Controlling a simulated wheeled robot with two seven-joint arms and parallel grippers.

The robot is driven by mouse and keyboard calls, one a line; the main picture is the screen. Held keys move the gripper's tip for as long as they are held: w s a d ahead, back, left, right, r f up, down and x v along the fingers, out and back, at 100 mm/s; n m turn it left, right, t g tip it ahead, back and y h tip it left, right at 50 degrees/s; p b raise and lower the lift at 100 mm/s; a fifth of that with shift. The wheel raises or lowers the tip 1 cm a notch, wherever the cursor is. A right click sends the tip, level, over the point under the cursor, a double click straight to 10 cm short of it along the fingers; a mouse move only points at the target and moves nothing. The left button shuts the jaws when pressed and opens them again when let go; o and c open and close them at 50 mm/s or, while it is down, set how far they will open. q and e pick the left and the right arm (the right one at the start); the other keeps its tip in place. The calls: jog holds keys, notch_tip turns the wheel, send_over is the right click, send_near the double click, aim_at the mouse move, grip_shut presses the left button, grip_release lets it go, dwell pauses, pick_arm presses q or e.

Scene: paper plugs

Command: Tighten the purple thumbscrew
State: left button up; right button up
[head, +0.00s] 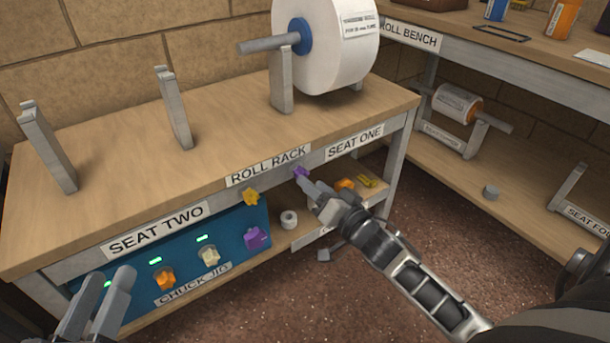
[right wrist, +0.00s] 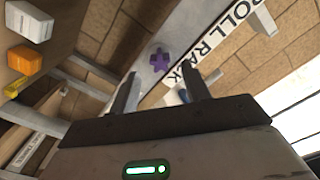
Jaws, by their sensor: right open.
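The purple thumbscrew (head: 300,172) sits on the front rail of the roll rack, between the ROLL RACK and SEAT ONE labels. In the right wrist view the purple thumbscrew (right wrist: 159,60) is cross-shaped and appears between and beyond the fingertips. My right gripper (head: 308,184) is open, its tips close to the thumbscrew; in its wrist view the gripper (right wrist: 160,82) holds nothing. Contact cannot be told. A yellow thumbscrew (head: 251,196) is further left on the rail. My left gripper (head: 110,274) is at the lower left, fingers apart, with nothing seen between them.
A large white roll (head: 330,45) stands on the rack top at the right. Two empty posts (head: 173,108) stand left of it. The blue chuck jig (head: 140,278) with coloured plugs is below the rail. The roll bench (head: 480,45) is at the right.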

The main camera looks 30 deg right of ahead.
jog(key=shift+w+a, duration=0.15)
jog(key=shift+w, duration=1.6)
jog(key=c, duration=0.9)
